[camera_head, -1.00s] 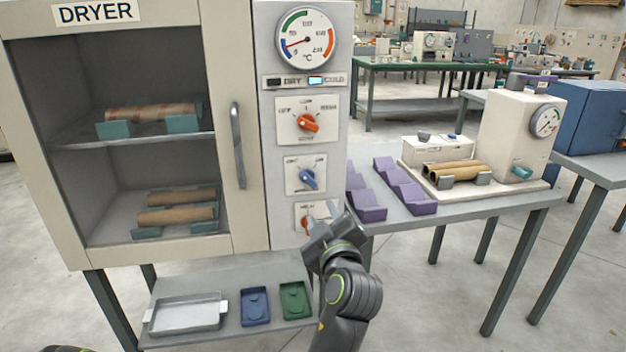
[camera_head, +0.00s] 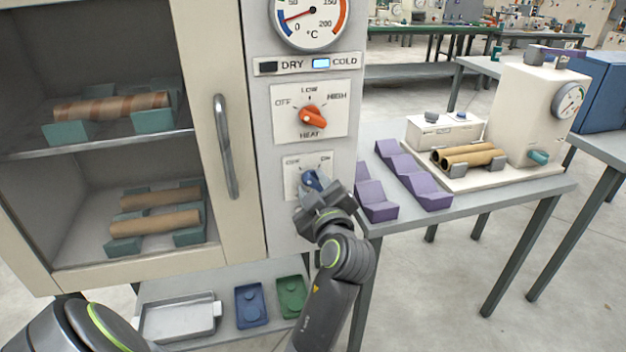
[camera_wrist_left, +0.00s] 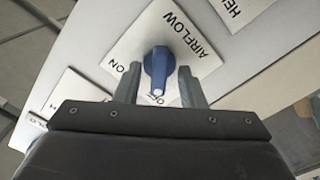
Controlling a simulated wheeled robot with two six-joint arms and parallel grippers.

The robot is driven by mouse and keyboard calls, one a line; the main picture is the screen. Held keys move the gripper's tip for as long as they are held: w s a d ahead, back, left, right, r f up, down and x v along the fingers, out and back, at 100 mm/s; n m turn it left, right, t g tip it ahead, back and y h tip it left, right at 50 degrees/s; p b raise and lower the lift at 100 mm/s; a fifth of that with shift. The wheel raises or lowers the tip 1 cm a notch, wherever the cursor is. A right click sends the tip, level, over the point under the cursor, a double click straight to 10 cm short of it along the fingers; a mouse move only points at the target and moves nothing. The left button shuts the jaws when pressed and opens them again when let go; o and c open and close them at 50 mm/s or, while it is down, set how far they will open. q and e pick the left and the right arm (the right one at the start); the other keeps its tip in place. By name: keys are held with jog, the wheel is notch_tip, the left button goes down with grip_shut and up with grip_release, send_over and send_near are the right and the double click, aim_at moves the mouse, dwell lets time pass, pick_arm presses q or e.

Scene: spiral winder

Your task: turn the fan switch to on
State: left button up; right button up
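The fan switch appears to be a blue knob (camera_wrist_left: 158,70) on a white plate labelled AIRFLOW, with an ON label. It also shows in the head view (camera_head: 311,180) on the dryer's control column, partly hidden by my gripper. In the wrist view its white mark is toward the gripper, near a partly hidden label starting with O. My left gripper (camera_head: 318,190) is at this knob. In the wrist view its two fingers (camera_wrist_left: 159,86) stand on either side of the knob, with narrow gaps. My right gripper is not in view.
An orange HEAT knob (camera_head: 313,117) sits just above, under a COLD indicator and a temperature dial (camera_head: 310,20). The dryer door handle (camera_head: 226,147) is to the left. A tray and two small dishes lie below. Purple supports (camera_head: 412,175) stand on the right table.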

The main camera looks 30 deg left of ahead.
pick_arm(q)
jog(key=shift+s+d+r, duration=0.1)
jog(key=shift+s+d, duration=0.05)
jog(key=shift+c, duration=1.6)
jog(key=c, duration=0.5)
grip_shut()
jog(key=shift+m+p, duration=0.35)
jog(key=shift+m, duration=0.55)
jog(key=m+p, duration=0.1)
jog(key=m, duration=0.2)
jog(key=shift+r, duration=0.1)
jog(key=shift+m+p, duration=0.5)
jog(key=shift+m, duration=1.1)
jog(key=m+p, duration=0.2)
jog(key=m, duration=0.1)
jog(key=shift+w+d+m, duration=0.1)
jog(key=shift+w+m, duration=0.1)
jog(key=shift+m, duration=0.1)
jog(key=m+p, duration=0.2)
jog(key=m, duration=0.2)
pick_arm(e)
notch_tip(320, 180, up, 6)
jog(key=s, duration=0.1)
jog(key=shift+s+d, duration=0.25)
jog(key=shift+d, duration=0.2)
pick_arm(q)
jog(key=shift+m, duration=0.3)
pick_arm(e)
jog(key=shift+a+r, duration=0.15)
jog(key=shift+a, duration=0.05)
